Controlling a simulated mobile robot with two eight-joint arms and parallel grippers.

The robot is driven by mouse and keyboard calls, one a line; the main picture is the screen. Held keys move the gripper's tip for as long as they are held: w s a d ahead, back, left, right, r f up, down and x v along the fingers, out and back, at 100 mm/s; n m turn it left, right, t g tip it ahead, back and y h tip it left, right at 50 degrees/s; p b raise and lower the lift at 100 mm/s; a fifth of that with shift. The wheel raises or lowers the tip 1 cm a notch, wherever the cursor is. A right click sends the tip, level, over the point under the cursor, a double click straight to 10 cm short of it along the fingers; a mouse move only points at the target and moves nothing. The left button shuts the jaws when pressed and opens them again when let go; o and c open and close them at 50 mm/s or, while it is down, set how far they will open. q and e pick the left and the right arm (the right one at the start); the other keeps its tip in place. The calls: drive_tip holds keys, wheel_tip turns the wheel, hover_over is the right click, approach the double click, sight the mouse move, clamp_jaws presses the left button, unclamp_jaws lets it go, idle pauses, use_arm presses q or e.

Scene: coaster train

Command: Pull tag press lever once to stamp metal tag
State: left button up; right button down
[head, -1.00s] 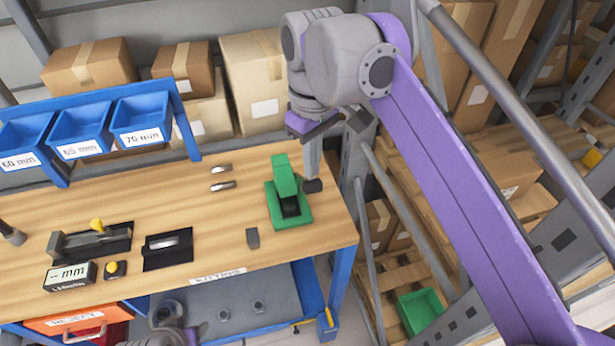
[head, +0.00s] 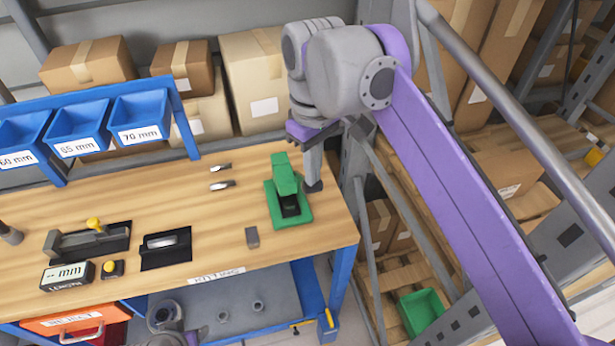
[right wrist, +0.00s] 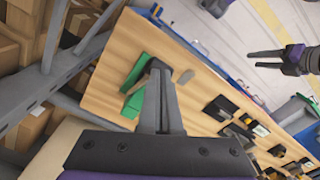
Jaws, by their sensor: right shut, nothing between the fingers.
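The green tag press (head: 292,215) stands upright near the right end of the wooden bench. Its dark lever end (head: 314,187) sticks out on its right side. My right gripper (head: 313,180) points down with its fingers shut and empty, its tips right at the lever end and partly covering it. In the right wrist view the shut fingers (right wrist: 160,75) overlap the dark lever end, and the green press (right wrist: 133,95) lies beyond; I cannot tell whether they touch. A small grey metal piece (head: 252,238) lies left of the press.
Two shiny metal pieces (head: 221,185) lie left of the press. A black tray (head: 166,255), a gauge fixture (head: 85,242) and a display (head: 68,276) stand further left. Blue bins (head: 140,115) are behind. Metal racking (head: 362,190) stands close on the right.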

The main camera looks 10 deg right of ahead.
use_arm(q)
drive_tip(key=shift+s+f+b, duration=0.2)
drive_tip(key=shift+f+b, duration=0.8)
drive_tip(key=shift+f, duration=0.15)
use_arm(e)
drive_tip(key=shift+s+f, duration=0.2)
drive_tip(key=shift+f, duration=1.65)
use_arm(q)
drive_tip(key=shift+f, duration=0.1)
use_arm(e)
drive_tip(key=shift+f, duration=0.2)
use_arm(q)
drive_tip(key=shift+f+b, duration=0.7)
drive_tip(key=shift+b, duration=0.1)
use_arm(e)
drive_tip(key=shift+s+f, duration=0.25)
drive_tip(key=shift+f, duration=0.3)
drive_tip(key=shift+s+f, duration=0.2)
drive_tip(key=shift+f, duration=0.45)
use_arm(q)
wheel_tip(320, 180, up, 11)
drive_tip(key=w+p, duration=0.2)
drive_tip(key=p, duration=0.7)
drive_tip(key=shift+w, duration=0.15)
use_arm(e)
wheel_tip(320, 180, up, 12)
hover_over(313, 188)
drive_tip(key=shift+s+d+f, duration=0.1)
drive_tip(key=shift+s+f, duration=0.1)
drive_tip(key=shift+s, duration=0.2)
